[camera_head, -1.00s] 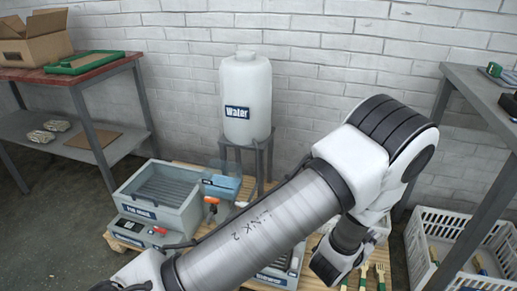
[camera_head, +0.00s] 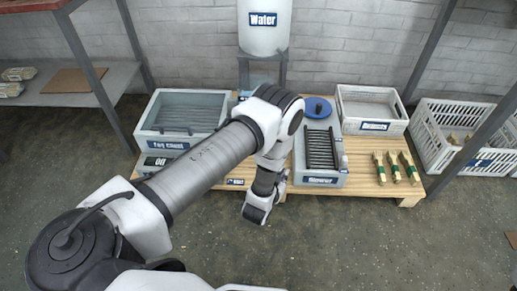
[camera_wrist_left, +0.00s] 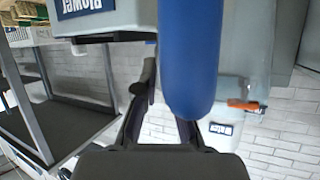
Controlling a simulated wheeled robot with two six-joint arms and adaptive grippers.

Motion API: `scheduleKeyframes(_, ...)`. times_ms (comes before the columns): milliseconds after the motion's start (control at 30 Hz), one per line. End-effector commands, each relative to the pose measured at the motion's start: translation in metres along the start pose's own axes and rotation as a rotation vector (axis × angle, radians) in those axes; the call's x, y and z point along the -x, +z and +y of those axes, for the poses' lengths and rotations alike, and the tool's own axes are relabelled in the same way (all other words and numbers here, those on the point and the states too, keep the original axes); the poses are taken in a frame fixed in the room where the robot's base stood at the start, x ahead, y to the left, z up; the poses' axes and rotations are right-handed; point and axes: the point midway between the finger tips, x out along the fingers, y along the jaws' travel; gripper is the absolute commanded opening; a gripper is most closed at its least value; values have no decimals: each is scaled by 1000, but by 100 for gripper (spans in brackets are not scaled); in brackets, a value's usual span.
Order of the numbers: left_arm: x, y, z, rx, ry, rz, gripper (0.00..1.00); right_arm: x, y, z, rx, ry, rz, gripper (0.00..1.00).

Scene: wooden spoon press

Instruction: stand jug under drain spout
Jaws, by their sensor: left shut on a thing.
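My left gripper (camera_head: 257,211) hangs over the front edge of the pallet, right of the fog chest. In the left wrist view its fingers are closed around a smooth blue rounded bar (camera_wrist_left: 190,65). I cannot tell whether this is the jug's handle; no jug body shows clearly. The grey fog chest (camera_head: 185,146) stands at the pallet's left. An orange tap lever (camera_wrist_left: 245,105) shows in the left wrist view, right of the blue bar. The drain spout is not clearly seen in the head view, where my arm covers that area. My right gripper is out of view.
The white water tank (camera_head: 264,32) stands behind on a grey stand. On the pallet (camera_head: 405,188) are a grey ribbed unit (camera_head: 335,178), a blue disc (camera_head: 317,108), a white crate (camera_head: 372,124) and several brushes (camera_head: 395,168). Another crate (camera_head: 430,145) stands right. Floor in front is clear.

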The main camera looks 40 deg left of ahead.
Motion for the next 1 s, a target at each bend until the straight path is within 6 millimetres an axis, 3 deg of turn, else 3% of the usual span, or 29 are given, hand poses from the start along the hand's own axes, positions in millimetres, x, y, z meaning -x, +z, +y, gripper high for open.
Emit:
scheduleKeyframes(33, -13, 4, -15, 4, -9, 4, 0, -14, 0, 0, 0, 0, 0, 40)
scheduleKeyframes(200, -44, 1, -58, 3, -7, 3, 0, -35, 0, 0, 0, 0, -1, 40)
scheduleKeyframes(400, -66, -6, -90, 1, -2, 1, 0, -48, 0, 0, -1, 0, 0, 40)
scheduleKeyframes(567, -78, -4, -106, 0, -1, 0, 0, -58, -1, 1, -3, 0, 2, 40)
scheduleKeyframes(600, -82, 10, -102, -1, 2, -3, 0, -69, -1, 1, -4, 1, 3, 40)
scheduleKeyframes(700, -89, 26, -100, -1, 2, -1, 0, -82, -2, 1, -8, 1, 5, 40)
scheduleKeyframes(1000, -88, 24, -100, -1, 1, -2, 0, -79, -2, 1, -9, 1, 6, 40)
